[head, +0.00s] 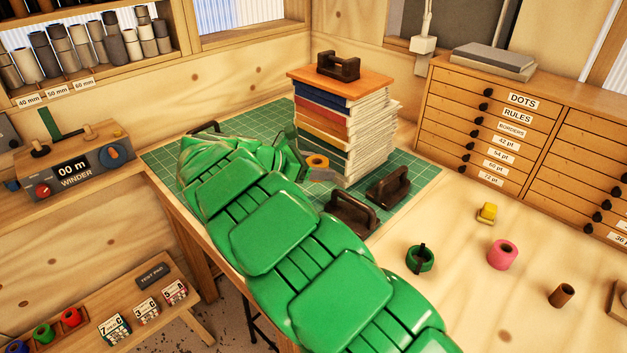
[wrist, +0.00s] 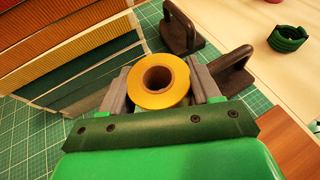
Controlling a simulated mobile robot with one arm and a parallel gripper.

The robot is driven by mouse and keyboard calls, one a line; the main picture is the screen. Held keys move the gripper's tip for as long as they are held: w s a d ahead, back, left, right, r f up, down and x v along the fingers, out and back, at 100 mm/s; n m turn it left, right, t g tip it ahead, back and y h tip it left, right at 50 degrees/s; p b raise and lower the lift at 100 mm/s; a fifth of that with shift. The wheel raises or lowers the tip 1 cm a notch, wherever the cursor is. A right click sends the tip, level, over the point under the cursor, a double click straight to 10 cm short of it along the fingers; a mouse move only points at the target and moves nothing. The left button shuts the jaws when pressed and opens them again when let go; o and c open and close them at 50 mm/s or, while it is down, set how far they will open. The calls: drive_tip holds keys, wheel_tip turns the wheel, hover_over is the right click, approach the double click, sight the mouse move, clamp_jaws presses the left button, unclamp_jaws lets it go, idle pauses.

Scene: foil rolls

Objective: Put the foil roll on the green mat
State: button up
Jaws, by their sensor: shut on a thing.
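The gold foil roll (head: 317,159) is between the fingers of my gripper (head: 303,166), close to the near side of the book stack. In the wrist view the roll (wrist: 158,98) shows its round end with a brown core hole, with one grey finger of my gripper (wrist: 160,88) on each side. The gripper is shut on it. The green mat (head: 415,180) has a pale grid and lies under the stack; it also shows in the wrist view (wrist: 25,140). I cannot tell whether the roll touches the mat. My green arm hides much of the mat's near part.
A tall book stack (head: 345,125) with a dark-handled weight (head: 338,66) on top stands on the mat. Two more dark weights (head: 349,211) (head: 388,187) stand right of my gripper. A green ring (head: 420,258), pink roll (head: 502,254) and yellow roll (head: 488,212) are on the bench.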

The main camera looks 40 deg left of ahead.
drive_tip(key=shift+w+a+f, duration=0.2)
drive_tip(key=shift+a, duration=0.2)
drive_tip(key=shift+w+a+f, duration=0.2)
drive_tip(key=shift+a, duration=0.15)
drive_tip(key=f, duration=0.1)
hover_over(314, 188)
drive_tip(key=shift+s+d+f, duration=0.1)
drive_tip(key=shift+f, duration=1.05)
drive_tip(key=shift+s+f, duration=0.1)
drive_tip(key=shift+f, duration=1)
drive_tip(key=shift+w+f, duration=0.1)
drive_tip(key=shift+f, duration=1.65)
drive_tip(key=shift+f, duration=0.1)
drive_tip(key=o, duration=1.1)
